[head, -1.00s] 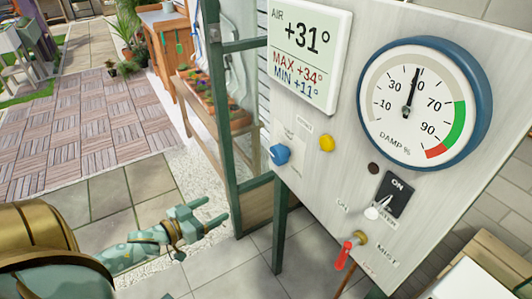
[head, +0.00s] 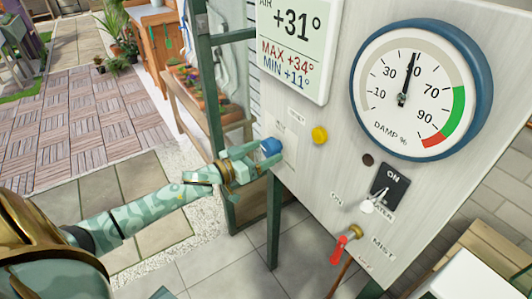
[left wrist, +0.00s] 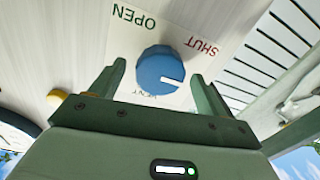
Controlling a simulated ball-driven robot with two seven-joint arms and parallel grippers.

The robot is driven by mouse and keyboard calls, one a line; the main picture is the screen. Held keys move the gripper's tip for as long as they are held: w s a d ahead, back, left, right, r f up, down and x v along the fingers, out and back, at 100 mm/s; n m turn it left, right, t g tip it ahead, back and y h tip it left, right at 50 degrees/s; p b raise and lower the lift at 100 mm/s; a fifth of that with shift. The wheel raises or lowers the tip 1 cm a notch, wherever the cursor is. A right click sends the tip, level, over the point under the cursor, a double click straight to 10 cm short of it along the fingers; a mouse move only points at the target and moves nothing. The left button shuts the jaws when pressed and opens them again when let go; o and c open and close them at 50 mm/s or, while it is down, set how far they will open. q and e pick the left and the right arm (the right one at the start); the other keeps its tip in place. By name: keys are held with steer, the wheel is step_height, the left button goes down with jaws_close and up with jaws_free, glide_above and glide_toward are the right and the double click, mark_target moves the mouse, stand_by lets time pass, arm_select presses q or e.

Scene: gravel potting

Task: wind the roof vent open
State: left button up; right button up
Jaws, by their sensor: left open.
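The blue vent knob (head: 271,147) sits on the left part of the pale control panel. In the left wrist view the gripper (left wrist: 155,85) shows a gap to the knob on both sides. My right gripper is not in view.
The panel also carries a yellow knob (head: 320,135), a damp dial (head: 418,90), an air display (head: 296,45), a black switch plate (head: 390,187) and a red-handled mist tap (head: 339,250). A green frame post (head: 209,90) stands close left of the panel.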

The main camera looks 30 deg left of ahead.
arm_select(q)
steer(key=shift+w+d, duration=0.15)
steer(key=shift+w, duration=0.35)
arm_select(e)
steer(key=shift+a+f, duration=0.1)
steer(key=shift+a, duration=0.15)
arm_select(q)
steer(key=shift+c, duration=0.4)
steer(key=c, duration=0.9)
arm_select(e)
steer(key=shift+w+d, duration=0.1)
